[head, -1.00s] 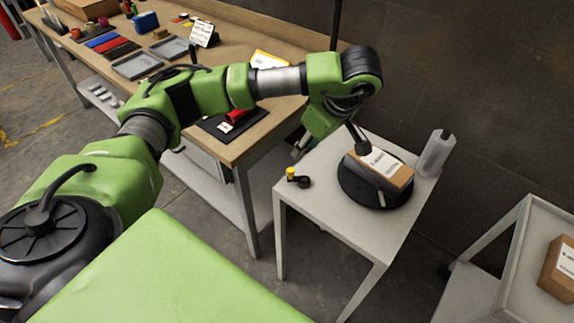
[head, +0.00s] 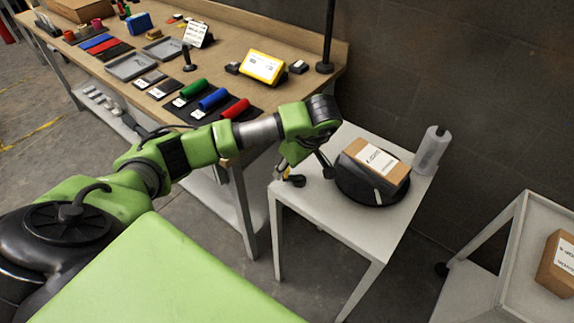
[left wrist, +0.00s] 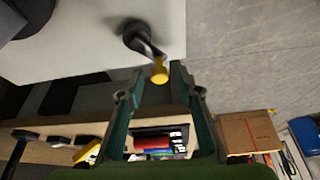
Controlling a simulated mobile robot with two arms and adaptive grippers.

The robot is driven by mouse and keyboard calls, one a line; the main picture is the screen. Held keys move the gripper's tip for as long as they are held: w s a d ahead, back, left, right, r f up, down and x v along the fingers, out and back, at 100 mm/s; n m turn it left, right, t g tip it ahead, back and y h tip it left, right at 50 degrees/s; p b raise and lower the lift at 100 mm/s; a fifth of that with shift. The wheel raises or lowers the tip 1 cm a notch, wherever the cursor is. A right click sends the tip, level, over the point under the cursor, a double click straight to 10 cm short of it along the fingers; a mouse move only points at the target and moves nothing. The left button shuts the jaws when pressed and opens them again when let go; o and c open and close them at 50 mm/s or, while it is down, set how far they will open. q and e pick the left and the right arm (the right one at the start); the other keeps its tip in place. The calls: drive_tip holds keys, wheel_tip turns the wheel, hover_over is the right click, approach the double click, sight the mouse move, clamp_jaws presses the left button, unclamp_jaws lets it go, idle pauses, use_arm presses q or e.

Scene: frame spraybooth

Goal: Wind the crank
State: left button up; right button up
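The crank (head: 297,181) is a small black arm and hub with a yellow knob, at the front left corner of a small grey table. In the left wrist view the crank (left wrist: 138,38) lies just past my fingertips, and its yellow knob (left wrist: 159,75) shows in line with the gap between them. My left gripper (left wrist: 156,70) is open. In the head view my left gripper (head: 284,168) is low beside the crank and partly covers the knob. I cannot tell whether a finger touches the knob. My right gripper is not in view.
A black round turntable (head: 362,195) bears a labelled cardboard box (head: 378,160) on the same grey table (head: 325,212). A translucent bottle (head: 431,150) stands behind it. The wooden workbench (head: 150,103) on the left holds rollers and trays. A cart (head: 519,250) stands right.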

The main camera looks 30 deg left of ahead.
use_arm(q)
drive_tip(key=shift+c, duration=0.7)
clamp_jaws()
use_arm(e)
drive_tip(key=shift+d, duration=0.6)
use_arm(q)
drive_tip(key=shift+d+n, duration=0.15)
drive_tip(key=shift+n, duration=0.25)
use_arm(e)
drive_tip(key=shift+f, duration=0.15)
